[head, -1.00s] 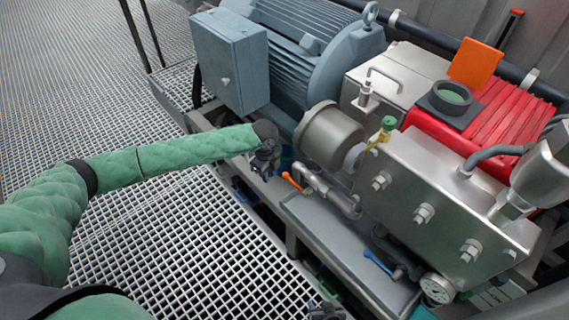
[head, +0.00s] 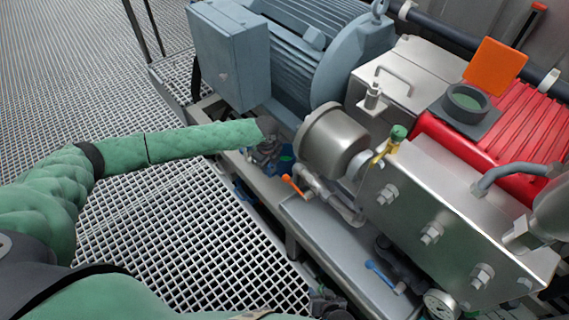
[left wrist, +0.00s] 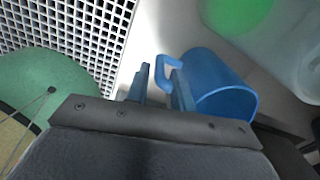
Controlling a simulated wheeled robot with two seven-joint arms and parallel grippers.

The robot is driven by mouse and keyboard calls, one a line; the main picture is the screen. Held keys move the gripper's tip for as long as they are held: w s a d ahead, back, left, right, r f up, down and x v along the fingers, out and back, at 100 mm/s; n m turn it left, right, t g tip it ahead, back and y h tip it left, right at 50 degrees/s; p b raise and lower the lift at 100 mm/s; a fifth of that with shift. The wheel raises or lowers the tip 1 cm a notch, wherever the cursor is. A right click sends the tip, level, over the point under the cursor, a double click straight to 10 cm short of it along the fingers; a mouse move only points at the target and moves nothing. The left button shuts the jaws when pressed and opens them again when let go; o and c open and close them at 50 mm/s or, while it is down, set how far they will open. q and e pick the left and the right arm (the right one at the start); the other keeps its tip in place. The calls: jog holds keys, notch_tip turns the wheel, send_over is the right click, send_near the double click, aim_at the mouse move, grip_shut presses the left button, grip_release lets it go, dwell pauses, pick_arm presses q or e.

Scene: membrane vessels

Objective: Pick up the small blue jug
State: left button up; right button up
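The small blue jug (left wrist: 215,85) lies tilted in the left wrist view, its open rim toward the lower right and its handle toward my left gripper (left wrist: 160,88). The gripper's two blue-grey fingers are apart, with part of the handle at the gap between them. I cannot tell whether they touch it. My right gripper (head: 326,303) is a dark shape at the bottom edge, mostly cut off.
The grey motor (head: 300,50), steel cylinder (head: 330,143) and steel block (head: 440,215) crowd the jug's right side. An orange-handled valve (head: 293,186) stands close by. A blue-handled valve (head: 380,275) is lower right. Open grating (head: 180,230) lies to the left.

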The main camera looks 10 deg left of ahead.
pick_arm(q)
notch_tip(320, 180, down, 2)
jog(key=shift+f, duration=0.1)
grip_shut()
notch_tip(320, 180, up, 10)
jog(key=shift+r, duration=0.1)
dwell(0.7)
